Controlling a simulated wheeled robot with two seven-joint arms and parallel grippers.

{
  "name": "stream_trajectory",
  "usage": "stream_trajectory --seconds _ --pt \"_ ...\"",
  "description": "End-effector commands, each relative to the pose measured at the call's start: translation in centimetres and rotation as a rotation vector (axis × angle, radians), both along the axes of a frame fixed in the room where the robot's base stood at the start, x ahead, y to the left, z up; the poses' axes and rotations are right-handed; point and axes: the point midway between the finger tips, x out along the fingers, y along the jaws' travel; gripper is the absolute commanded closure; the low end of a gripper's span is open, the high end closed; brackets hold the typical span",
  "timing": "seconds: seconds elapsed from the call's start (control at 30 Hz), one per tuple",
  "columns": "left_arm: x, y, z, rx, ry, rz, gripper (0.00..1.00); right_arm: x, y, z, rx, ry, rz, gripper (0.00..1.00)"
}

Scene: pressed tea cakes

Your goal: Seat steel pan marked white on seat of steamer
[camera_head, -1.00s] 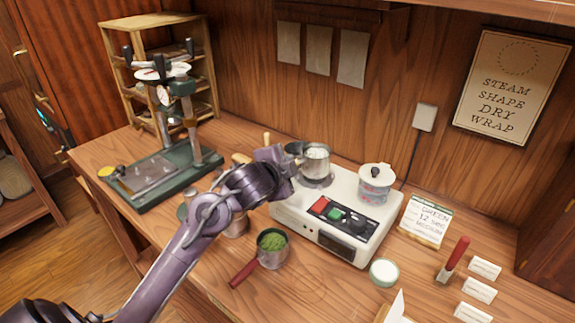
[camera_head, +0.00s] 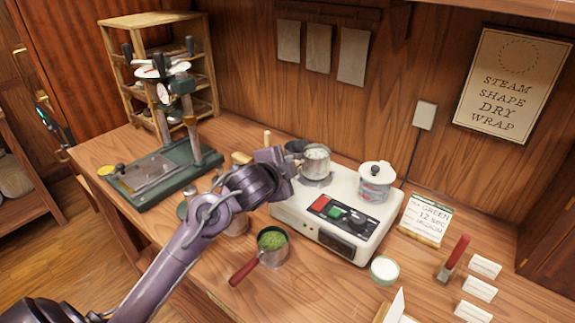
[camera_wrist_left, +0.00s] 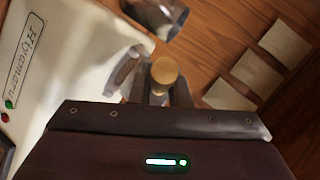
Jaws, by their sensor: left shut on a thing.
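The steel pan with white contents (camera_head: 315,161) is over the left seat (camera_head: 318,182) of the cream steamer (camera_head: 290,212). It looks upright, with the seat's ring showing below it; I cannot tell if it touches. My left gripper (camera_head: 285,162) is beside the pan on its left. In the left wrist view the gripper (camera_wrist_left: 163,92) is shut around a round wooden handle end (camera_wrist_left: 164,71); the fingers partly hide it. The steamer (camera_wrist_left: 60,55) fills the left of that view. My right gripper is not in view.
A lidded pot (camera_head: 374,184) stands on the steamer's right. A red-handled pan of green leaf (camera_head: 271,243) sits in front. A green-based press (camera_head: 165,175) is at left. A small white-topped tin (camera_head: 384,270) and cards (camera_head: 480,289) are at right. A metal vessel (camera_wrist_left: 155,14) shows beyond the gripper.

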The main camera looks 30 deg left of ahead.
Motion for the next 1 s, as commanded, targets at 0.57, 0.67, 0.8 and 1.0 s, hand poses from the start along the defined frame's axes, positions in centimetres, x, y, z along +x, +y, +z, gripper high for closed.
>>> stream_trajectory --seconds 0.57,0.67,0.8,1.0 --pt "0.0 0.0 -0.5 -0.002 -0.004 0.001 1.0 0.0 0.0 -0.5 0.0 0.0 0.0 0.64" --pt "0.0 0.0 -0.7 -0.002 -0.004 0.001 1.0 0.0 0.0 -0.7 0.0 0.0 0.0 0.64" --pt "0.0 0.0 -1.0 -0.002 -0.004 0.001 1.0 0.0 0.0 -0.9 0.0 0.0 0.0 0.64" --pt "0.0 0.0 -1.4 -0.002 -0.004 0.001 1.0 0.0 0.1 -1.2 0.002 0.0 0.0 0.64"
